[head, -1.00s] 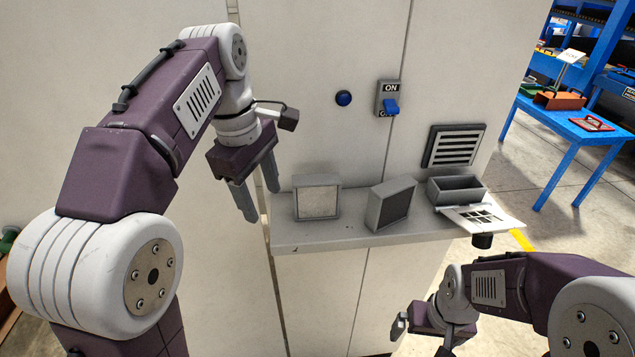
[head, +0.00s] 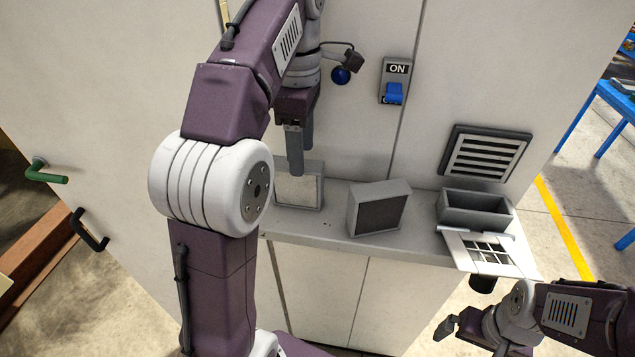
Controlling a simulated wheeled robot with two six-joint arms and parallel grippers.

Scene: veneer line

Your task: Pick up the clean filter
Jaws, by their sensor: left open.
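The clean filter (head: 300,191), a grey-framed block with a pale face, stands upright at the left end of the grey shelf. A second filter (head: 380,214) with a dark face stands to its right, turned at an angle. My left gripper (head: 300,160) points down with open jaws over the clean filter; its fingertips overlap the filter's top edge in the picture. I cannot tell whether they touch it. My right gripper (head: 458,332) is low at the bottom right, away from the filters; its jaw gap is unclear.
The shelf (head: 330,238) is fixed to a pale cabinet. A vent (head: 487,153), an open grey bin (head: 476,209) and a white gridded plate (head: 487,250) are at the right. An ON switch (head: 395,82) and blue button (head: 341,76) are above. Blue tables stand far right.

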